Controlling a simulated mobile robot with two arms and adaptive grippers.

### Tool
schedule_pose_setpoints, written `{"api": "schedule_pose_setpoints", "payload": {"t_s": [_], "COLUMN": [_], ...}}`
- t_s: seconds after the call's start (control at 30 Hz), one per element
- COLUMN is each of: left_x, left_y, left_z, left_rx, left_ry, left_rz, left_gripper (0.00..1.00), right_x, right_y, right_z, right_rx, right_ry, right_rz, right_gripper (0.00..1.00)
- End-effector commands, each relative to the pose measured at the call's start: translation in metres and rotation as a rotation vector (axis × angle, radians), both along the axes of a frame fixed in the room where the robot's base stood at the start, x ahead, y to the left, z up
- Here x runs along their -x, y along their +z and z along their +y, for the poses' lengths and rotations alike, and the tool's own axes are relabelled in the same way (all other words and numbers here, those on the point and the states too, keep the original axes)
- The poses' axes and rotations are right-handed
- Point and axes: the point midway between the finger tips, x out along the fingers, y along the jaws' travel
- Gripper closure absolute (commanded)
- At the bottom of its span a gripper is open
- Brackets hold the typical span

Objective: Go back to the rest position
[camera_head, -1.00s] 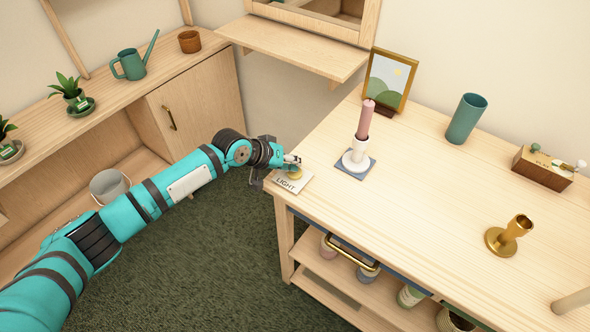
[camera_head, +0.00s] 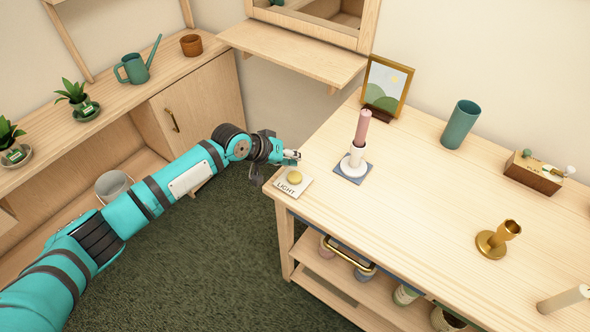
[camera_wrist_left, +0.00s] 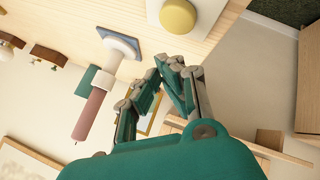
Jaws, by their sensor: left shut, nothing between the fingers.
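My left gripper (camera_head: 291,157) is shut and empty. It hovers by the left corner of the wooden table (camera_head: 420,190), just beyond the light button. My right gripper is not in view.
A pink candle (camera_head: 362,128) in a white holder stands on a blue mat near the gripper. A picture frame (camera_head: 386,85), green cup (camera_head: 460,125) and brass holder (camera_head: 497,240) are on the table. A wooden shelf (camera_head: 290,52) juts from the wall. Carpet (camera_head: 220,260) lies below.

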Motion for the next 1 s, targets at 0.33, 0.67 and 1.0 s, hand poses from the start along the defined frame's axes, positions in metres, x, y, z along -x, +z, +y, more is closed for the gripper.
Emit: {"api": "schedule_pose_setpoints", "payload": {"t_s": [0.33,0.67,1.0], "left_x": [0.000,0.000,0.078], "left_y": [0.025,0.024,-0.003], "left_z": [0.000,0.000,-0.031], "left_rx": [0.001,0.001,-0.017], "left_ry": [-0.001,-0.001,-0.123], "left_rz": [0.000,0.000,0.005], "left_gripper": [1.00,1.00,1.00], "right_x": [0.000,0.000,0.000], "right_y": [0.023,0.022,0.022], "right_z": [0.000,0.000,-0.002], "right_rx": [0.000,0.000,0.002], "right_ry": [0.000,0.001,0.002], "right_rz": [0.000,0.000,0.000], "right_gripper": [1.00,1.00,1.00]}}
